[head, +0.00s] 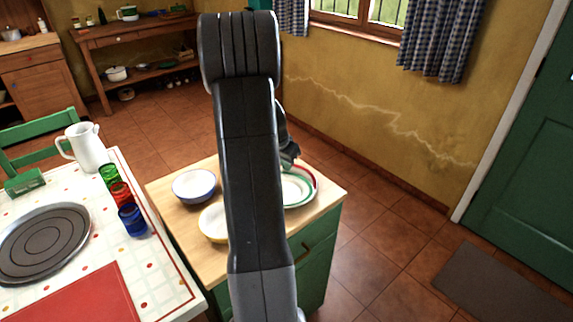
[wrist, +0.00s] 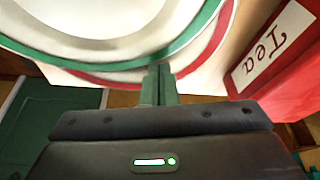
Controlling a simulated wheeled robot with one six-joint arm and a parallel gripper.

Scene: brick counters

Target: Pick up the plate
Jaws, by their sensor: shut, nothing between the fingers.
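A white plate with a green rim (head: 301,187) lies on the wooden top of the small green cabinet, partly hidden by my arm. In the wrist view the plate (wrist: 95,28) fills the upper left. A red rim shows just outside the green one; I cannot tell if it is a second plate underneath. My gripper (wrist: 159,84) is shut and empty, its fingertips at the near edge of the rim. I cannot tell if they touch it. In the head view my gripper (head: 289,160) is at the plate's far side, partly behind my arm.
A blue-rimmed bowl (head: 194,185) and a yellow-edged bowl (head: 212,224) share the cabinet top (head: 165,190). A red tin labelled Tea (wrist: 268,55) stands close on the right in the wrist view. A table (head: 150,262) with a jug and coloured glasses is at left.

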